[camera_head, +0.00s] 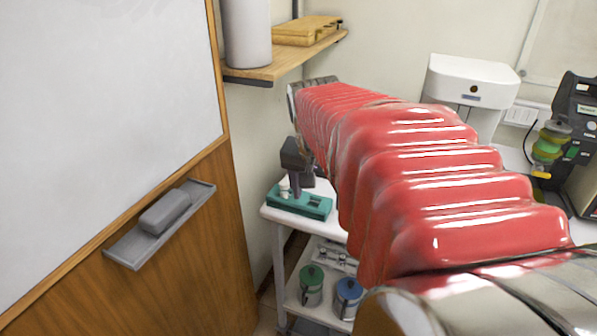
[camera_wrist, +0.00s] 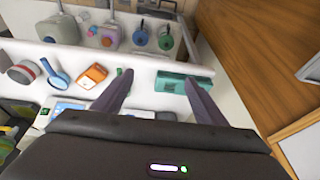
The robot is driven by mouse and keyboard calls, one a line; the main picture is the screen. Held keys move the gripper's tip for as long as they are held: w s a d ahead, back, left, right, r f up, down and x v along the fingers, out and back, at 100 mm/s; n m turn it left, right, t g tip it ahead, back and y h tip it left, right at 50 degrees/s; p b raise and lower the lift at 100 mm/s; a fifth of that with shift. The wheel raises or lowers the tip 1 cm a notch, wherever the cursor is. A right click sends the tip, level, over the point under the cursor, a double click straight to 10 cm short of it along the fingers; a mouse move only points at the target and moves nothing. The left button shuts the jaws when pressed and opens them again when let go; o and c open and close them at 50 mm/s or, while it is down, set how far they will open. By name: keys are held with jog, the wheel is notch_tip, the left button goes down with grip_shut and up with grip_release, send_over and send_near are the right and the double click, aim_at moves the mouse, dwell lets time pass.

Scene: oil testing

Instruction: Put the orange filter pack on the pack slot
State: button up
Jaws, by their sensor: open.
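A small orange block with a pale face (camera_wrist: 92,76), which looks like the orange filter pack, lies on the white cart top in the wrist view, left of my gripper (camera_wrist: 158,77). It is hidden behind my arm in the head view. My gripper is open and empty, its two dark fingers spread and pointing down. A teal tray (camera_wrist: 172,84) lies under the right finger; I cannot tell for sure whether it is the pack slot. In the head view the tray (camera_head: 314,206) sits at the cart's left end, with my gripper (camera_head: 298,186) just above it.
A grey-red roll (camera_wrist: 22,72) and a blue ring-shaped item (camera_wrist: 54,75) lie left of the orange block. Green (camera_head: 311,286) and blue (camera_head: 348,297) canisters stand on the lower shelf. A wooden panel with a whiteboard (camera_head: 100,110) bounds the left.

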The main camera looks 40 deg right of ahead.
jog(key=s+d+f+m+g, duration=0.1)
jog(key=s+d+m, duration=0.3)
jog(key=d, duration=0.7)
jog(key=s+d+f+m+g, duration=0.2)
jog(key=s+d+m, duration=0.3)
jog(key=d, duration=0.6)
jog(key=shift+d, duration=0.2)
jog(key=x, duration=0.8)
jog(key=shift+s+f, duration=0.1)
jog(key=shift+f, duration=0.25)
jog(key=shift+x, duration=2.55)
jog(key=shift+a+f, duration=0.2)
jog(key=shift+f, duration=0.15)
